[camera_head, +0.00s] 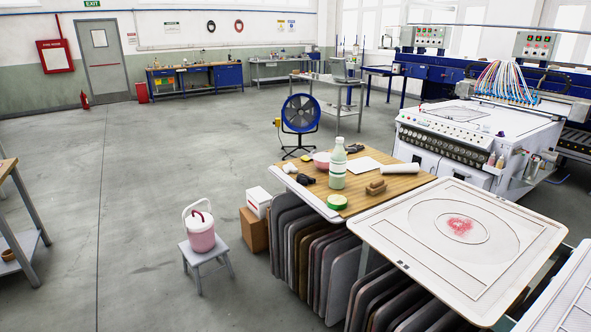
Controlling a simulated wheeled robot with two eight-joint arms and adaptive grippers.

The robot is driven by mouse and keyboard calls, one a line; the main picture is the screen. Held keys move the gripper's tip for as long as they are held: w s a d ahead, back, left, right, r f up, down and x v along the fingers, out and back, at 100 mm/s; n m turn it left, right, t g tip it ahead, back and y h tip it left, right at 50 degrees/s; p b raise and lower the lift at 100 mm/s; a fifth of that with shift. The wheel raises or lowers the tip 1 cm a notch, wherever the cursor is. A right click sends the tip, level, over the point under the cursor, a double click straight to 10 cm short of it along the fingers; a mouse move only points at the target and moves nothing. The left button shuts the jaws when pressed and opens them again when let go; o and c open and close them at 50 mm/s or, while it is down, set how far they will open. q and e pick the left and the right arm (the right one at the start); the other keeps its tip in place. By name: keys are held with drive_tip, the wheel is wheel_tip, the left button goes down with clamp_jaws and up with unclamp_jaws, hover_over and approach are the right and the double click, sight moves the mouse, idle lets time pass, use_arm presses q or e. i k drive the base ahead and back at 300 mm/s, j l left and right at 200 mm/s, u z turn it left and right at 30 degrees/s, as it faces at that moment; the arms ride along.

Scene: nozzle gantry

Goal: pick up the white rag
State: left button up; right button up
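A flat white piece (363,165) lies on the wooden tabletop (408,186); I cannot tell whether it is the rag or a sheet of paper. A white rolled or folded piece (400,169) lies to its right on the same tabletop and could also be the rag. Neither of my grippers is in view.
The tabletop also holds a pale bottle (338,166), a pink bowl (321,160), a green roll (337,201) and a brown brush-like block (376,187). A large white panel (400,226) with a red stain adjoins it.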

sight(289, 168)
drive_tip(key=i+j+z, duration=0.2)
drive_tip(key=z, duration=0.15)
drive_tip(key=i+j+z, duration=0.25)
drive_tip(key=z, duration=0.15)
drive_tip(key=i+j, duration=0.2)
drive_tip(key=j, duration=0.15)
drive_tip(key=i+j+z, duration=0.15)
drive_tip(key=j, duration=0.2)
drive_tip(key=i+j, duration=0.25)
drive_tip(key=j, duration=0.15)
drive_tip(key=i+j+z, duration=0.15)
drive_tip(key=j, duration=0.2)
drive_tip(key=i+j, duration=0.2)
drive_tip(key=j, duration=0.2)
drive_tip(key=i+j+z, duration=0.1)
drive_tip(key=j, duration=0.3)
drive_tip(key=i, duration=0.1)
